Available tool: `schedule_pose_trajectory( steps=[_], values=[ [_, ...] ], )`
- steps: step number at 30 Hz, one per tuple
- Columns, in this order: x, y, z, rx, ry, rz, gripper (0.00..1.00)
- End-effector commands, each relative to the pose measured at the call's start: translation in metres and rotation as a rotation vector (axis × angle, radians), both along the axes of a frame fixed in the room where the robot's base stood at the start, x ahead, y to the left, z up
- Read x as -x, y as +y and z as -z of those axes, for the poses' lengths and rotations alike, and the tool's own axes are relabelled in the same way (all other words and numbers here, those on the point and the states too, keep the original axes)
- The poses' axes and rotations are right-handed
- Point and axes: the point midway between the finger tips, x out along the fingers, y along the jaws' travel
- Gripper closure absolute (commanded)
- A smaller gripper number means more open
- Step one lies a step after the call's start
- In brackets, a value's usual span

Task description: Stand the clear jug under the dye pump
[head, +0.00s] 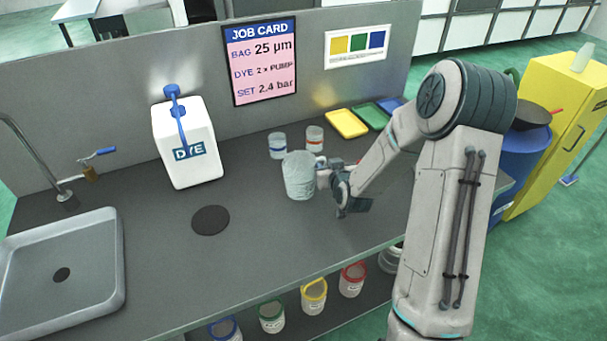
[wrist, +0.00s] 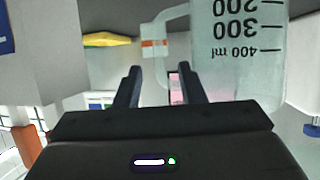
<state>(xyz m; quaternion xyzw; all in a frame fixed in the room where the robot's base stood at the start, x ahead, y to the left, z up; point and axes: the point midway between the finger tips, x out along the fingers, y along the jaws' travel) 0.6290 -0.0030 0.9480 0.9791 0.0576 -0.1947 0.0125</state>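The clear jug (head: 299,176) stands upright on the grey counter, left of my gripper (head: 341,190). In the wrist view the jug (wrist: 242,50) shows its black scale upside down, with its handle (wrist: 177,18) facing my gripper. The dye pump is a white container (head: 182,118) marked DYE with a blue pump head (head: 172,90) and a blue spout pointing forward. A dark round pad (head: 210,220) lies on the counter in front of it.
Two small beakers, one blue-banded (head: 277,145) and one red-banded (head: 315,138), stand behind the jug. Yellow (head: 346,123) and green (head: 371,115) trays lie at the back right. A sink (head: 62,290) is at the left. The counter between jug and pad is clear.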

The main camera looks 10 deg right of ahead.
Motion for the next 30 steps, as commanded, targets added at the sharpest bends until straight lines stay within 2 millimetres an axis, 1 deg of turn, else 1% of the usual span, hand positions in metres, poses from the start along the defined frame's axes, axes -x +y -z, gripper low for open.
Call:
schedule_pose_trajectory(
  steps=[1,4,12,13,16,17,30],
  values=[
    [-0.0043,0.0008,0.0013,-0.001,0.001,-0.001,0.64],
    [-0.0091,0.0013,0.0039,-0.001,0.001,0.000,0.64],
    [-0.0106,0.0013,0.0051,0.000,0.001,0.000,0.64],
    [-0.0106,0.0013,0.0051,0.000,0.000,0.000,0.69],
    [-0.0105,0.0012,0.0049,0.000,0.000,0.000,0.97],
    [-0.0105,0.0013,0.0049,0.000,0.000,0.000,1.00],
    [-0.0108,0.0013,0.0018,0.000,-0.001,0.000,1.00]
  ],
)
